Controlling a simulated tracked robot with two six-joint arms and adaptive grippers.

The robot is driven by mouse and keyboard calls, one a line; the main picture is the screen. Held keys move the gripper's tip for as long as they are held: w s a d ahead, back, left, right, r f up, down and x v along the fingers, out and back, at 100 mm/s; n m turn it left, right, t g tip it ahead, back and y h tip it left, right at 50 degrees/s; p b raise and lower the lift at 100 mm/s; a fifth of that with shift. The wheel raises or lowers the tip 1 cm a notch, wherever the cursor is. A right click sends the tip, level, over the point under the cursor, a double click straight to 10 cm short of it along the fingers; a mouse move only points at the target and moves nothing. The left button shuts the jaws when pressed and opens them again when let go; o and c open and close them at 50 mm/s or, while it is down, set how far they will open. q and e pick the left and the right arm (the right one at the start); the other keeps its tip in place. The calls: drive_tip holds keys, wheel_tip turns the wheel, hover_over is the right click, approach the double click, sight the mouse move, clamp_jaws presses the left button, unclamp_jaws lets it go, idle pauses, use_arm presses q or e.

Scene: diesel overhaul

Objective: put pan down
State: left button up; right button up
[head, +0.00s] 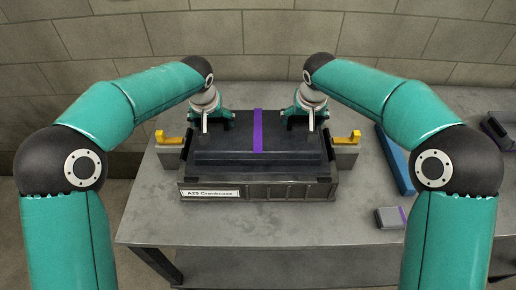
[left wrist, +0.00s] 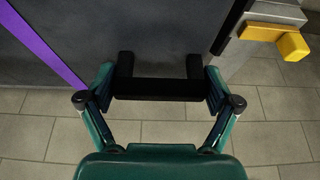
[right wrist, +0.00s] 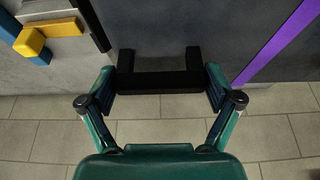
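The dark grey pan (head: 230,152), with a purple stripe (head: 258,140) across its middle, is over the crankcase block (head: 260,192) labelled "Crankcase". I cannot tell whether it touches the block all round. My left gripper (head: 206,118) is at the pan's far left; in the left wrist view its fingers press both ends of a black handle (left wrist: 160,89). My right gripper (head: 306,118) is at the far right; in the right wrist view its fingers press both ends of the other black handle (right wrist: 160,82). The pan looks level.
Yellow clamps stand left (head: 170,137) and right (head: 347,138) of the block on the grey table (head: 200,225). A blue bar (head: 394,160), a small grey block (head: 389,218) and a dark part (head: 496,131) lie to the right. The table's front left is clear.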

use_arm(q)
drive_tip(key=shift+o, duration=0.4)
drive_tip(key=shift+r, duration=0.15)
use_arm(e)
drive_tip(key=shift+o, duration=0.4)
drive_tip(key=shift+s+r, duration=0.1)
drive_tip(key=shift+r, duration=0.05)
use_arm(q)
drive_tip(key=shift+s+r, duration=0.1)
drive_tip(key=shift+r, duration=0.2)
use_arm(e)
drive_tip(key=shift+r, duration=0.1)
use_arm(q)
drive_tip(key=v, duration=1.1)
use_arm(e)
drive_tip(key=v, duration=1.1)
drive_tip(key=shift+s+r, duration=0.2)
drive_tip(key=shift+r, duration=0.05)
use_arm(q)
drive_tip(key=shift+s, duration=0.2)
